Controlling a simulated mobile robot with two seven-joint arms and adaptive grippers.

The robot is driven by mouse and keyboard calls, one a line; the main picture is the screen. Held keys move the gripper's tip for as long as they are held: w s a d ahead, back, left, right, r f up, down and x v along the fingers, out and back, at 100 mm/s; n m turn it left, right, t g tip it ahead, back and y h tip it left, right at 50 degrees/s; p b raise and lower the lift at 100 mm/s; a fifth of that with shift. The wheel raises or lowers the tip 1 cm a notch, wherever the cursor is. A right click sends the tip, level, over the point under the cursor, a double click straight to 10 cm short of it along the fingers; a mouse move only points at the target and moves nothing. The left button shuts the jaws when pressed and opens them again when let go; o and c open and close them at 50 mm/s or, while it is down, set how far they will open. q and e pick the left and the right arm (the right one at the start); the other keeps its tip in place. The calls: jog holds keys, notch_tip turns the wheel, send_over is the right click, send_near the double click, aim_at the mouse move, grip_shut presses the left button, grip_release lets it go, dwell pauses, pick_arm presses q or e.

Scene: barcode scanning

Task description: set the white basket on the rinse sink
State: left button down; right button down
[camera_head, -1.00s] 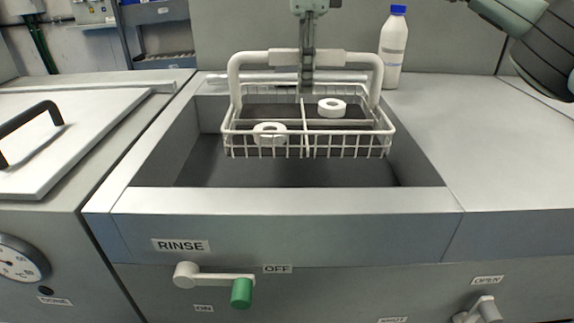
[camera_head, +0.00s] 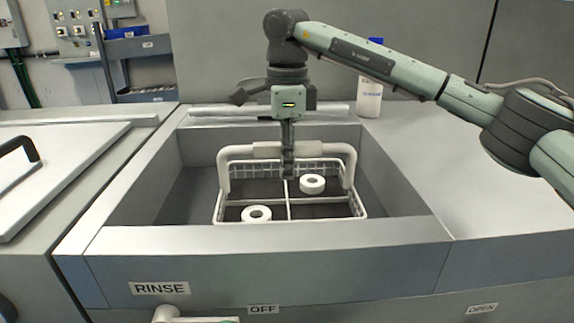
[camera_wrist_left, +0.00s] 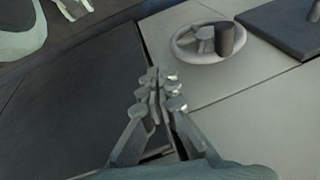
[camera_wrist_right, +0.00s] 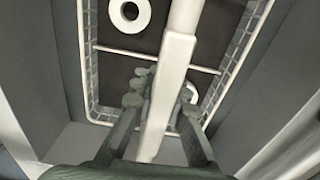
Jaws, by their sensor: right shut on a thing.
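The white wire basket (camera_head: 285,209) is inside the grey basin of the rinse sink (camera_head: 262,240), below the rim, and looks level. Its front lower part is hidden by the sink's front wall, so I cannot tell whether it touches the floor. It holds two white rings, one front left (camera_head: 256,213) and one back right (camera_head: 312,184). My right gripper (camera_head: 288,170) is shut on the basket's handle (camera_head: 325,150) from above. In the right wrist view the handle (camera_wrist_right: 168,70) runs between the fingers (camera_wrist_right: 162,95). My left gripper (camera_wrist_left: 158,85) is shut and empty, outside the head view.
A white bottle with a blue cap (camera_head: 370,98) stands behind the sink, partly hidden by my right arm. A lidded unit (camera_head: 60,165) adjoins on the left, and a clear counter (camera_head: 425,170) on the right.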

jog(key=c, duration=1.5)
grip_release()
jog(key=shift+c, duration=0.2)
pick_arm(q)
jog(key=shift+r, duration=0.1)
pick_arm(e)
jog(key=shift+r, duration=0.1)
notch_tip(320, 180, up, 11)
jog(key=shift+r, duration=0.45)
pick_arm(q)
jog(key=shift+x, duration=0.8)
jog(key=shift+s+d, duration=0.1)
